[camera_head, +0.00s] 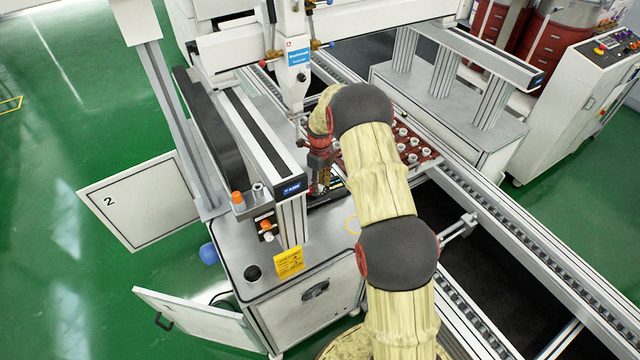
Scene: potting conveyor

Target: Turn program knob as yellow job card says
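A yellow job card (289,262) is on the front edge of the grey cabinet top; its print is too small to read. A black round thing (253,273) sits on the cabinet top to the left of the card. A small control box (267,231) with orange and black parts stands behind the card, against a post. I cannot tell which of these parts is the program knob. My gripper (321,188) is behind and right of the card, low beside the conveyor, apart from the card. Its fingers are small and partly hidden, so I cannot tell whether they are open.
A brown tray with white pots (408,150) lies on the conveyor right of my arm. The cabinet (305,318) has an open door (195,318) at front left. A gantry head (298,65) hangs above my gripper. Green floor (60,280) is clear at left.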

